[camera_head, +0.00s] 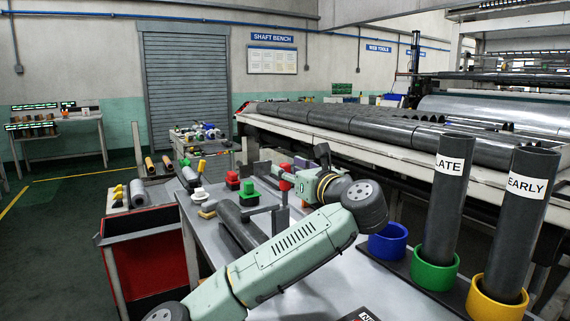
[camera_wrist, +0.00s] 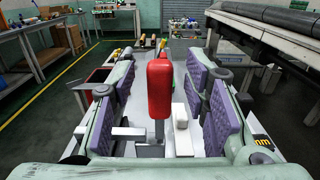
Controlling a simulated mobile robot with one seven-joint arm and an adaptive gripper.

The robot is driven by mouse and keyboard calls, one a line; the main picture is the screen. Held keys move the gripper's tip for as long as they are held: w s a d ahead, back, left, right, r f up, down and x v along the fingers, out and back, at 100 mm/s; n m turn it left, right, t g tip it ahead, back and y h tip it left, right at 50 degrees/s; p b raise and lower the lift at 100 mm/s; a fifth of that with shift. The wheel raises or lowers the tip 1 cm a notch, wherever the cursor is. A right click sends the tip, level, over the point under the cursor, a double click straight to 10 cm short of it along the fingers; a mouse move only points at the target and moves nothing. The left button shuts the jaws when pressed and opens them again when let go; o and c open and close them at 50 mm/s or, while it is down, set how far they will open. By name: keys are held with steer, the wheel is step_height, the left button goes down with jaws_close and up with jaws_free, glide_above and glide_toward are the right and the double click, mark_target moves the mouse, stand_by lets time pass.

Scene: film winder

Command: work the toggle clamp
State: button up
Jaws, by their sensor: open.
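The toggle clamp's red handle (camera_wrist: 159,88) stands upright in the middle of the wrist view, with grey metal parts (camera_wrist: 130,132) low beside it. My gripper (camera_wrist: 161,72) is open, with one purple-padded finger on each side of the handle. Gaps show between the handle and both pads. In the head view, a red piece (camera_head: 286,174) that looks like this handle shows beside my gripper (camera_head: 297,182), above the grey bench. My wrist and fingers hide part of the clamp there.
A white block (camera_wrist: 181,117) stands just right of the handle. Red and green knobbed pieces (camera_head: 248,188) and a dark tube lie left of my arm. Upright tubes labelled LATE (camera_head: 444,200) and EARLY (camera_head: 515,220) stand at the right in coloured rings. A red bin (camera_head: 148,266) is at the left.

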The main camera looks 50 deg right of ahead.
steer(key=shift+x, duration=1.3)
steer(key=shift+c, duration=0.4)
jaws_close()
